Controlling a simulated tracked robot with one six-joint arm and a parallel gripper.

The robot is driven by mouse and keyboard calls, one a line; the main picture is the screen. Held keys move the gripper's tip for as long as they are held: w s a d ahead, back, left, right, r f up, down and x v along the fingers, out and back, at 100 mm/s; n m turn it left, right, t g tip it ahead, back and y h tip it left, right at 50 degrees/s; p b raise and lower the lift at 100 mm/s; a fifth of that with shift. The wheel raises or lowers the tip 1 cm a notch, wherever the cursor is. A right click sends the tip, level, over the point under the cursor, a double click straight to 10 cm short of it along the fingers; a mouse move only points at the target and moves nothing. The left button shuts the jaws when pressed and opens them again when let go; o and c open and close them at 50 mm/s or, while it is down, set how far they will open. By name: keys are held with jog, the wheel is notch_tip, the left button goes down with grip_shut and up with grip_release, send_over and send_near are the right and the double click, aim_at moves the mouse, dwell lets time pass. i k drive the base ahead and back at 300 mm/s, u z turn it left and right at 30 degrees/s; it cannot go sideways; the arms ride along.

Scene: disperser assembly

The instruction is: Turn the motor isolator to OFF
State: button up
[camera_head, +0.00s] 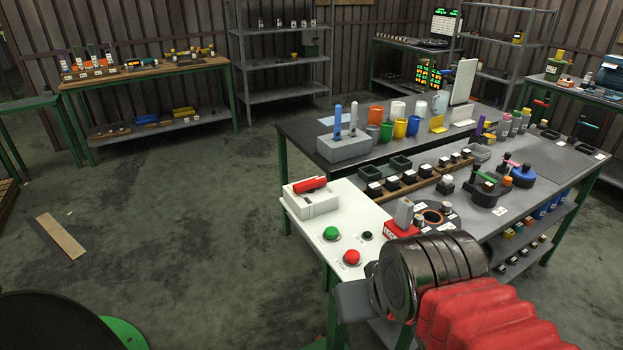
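A pale grey box with a red handle (311,185), which looks like the motor isolator (313,205), sits at the back left corner of the white panel. The red handle lies across its top, slanting up to the right. Its ON or OFF marking is too small to read. My gripper (354,300) is at the lower right, in front of the white panel and apart from the isolator. Only a grey block of it shows beyond the dark metal wrist, so its fingers cannot be made out.
A green button (331,233), a red button (351,257) and a small black knob (367,236) are on the white panel (300,232). A red block with a grey upright part (402,216) stands to the right. Open floor (190,215) lies to the left.

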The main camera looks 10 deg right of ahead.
aim_at(309, 186)
jog(key=z, duration=0.05)
jog(key=i, duration=1)
jog(key=u, duration=0.05)
